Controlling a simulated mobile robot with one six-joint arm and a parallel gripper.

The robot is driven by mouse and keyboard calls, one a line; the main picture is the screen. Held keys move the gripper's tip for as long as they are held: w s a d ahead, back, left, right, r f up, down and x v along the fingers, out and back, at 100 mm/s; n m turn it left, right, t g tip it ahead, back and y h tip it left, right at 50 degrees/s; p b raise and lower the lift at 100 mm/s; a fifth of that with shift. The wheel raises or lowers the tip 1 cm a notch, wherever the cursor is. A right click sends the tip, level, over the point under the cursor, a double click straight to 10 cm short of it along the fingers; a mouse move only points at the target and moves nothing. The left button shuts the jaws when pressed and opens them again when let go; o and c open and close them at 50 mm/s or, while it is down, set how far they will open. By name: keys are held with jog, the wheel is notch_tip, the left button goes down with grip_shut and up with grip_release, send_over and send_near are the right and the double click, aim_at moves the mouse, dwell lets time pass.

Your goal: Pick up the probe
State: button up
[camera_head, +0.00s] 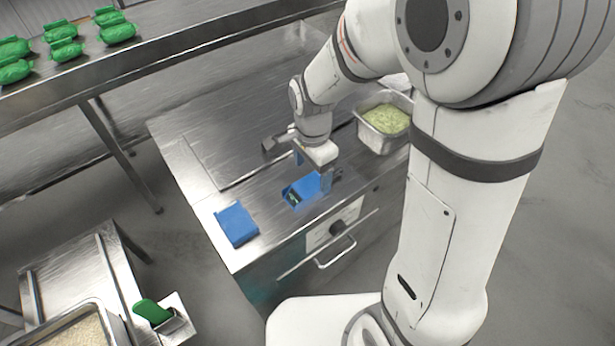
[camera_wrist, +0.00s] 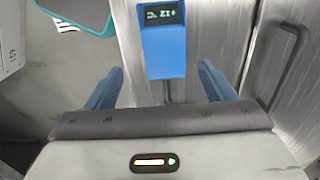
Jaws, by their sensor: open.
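The probe (camera_head: 303,190) is a blue device with a small dark display, at the front edge of the steel counter. In the wrist view the probe (camera_wrist: 164,50) shows its lit display at the top, and a thin metal stem runs down from its body toward the gap between my fingers. My gripper (camera_head: 312,171) is open, with its blue fingers just above and beside the probe. In the wrist view my gripper (camera_wrist: 160,85) has one finger on each side of the stem, with space on both sides. Contact with the counter is hidden.
A blue flat box (camera_head: 237,224) lies left of the probe. A steel pan of pale green food (camera_head: 384,122) stands behind right. A drawer handle (camera_head: 335,253) juts from the counter front. Green packs (camera_head: 117,33) lie on a back-left table. Bare counter lies left of my gripper.

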aim_at(310, 185)
jog(key=shift+w+a+f+p, duration=0.1)
jog(key=shift+f+p, duration=0.15)
jog(key=shift+f, duration=1.5)
jog(key=shift+w+a+f+p, duration=0.1)
jog(key=shift+f+p, duration=0.15)
jog(key=shift+f, duration=1.45)
jog(key=shift+c, duration=0.6)
jog(key=c, duration=0.9)
jog(key=shift+c, duration=0.2)
notch_tip(310, 185, up, 16)
jog(key=p, duration=0.3)
jog(key=shift+p, duration=0.3)
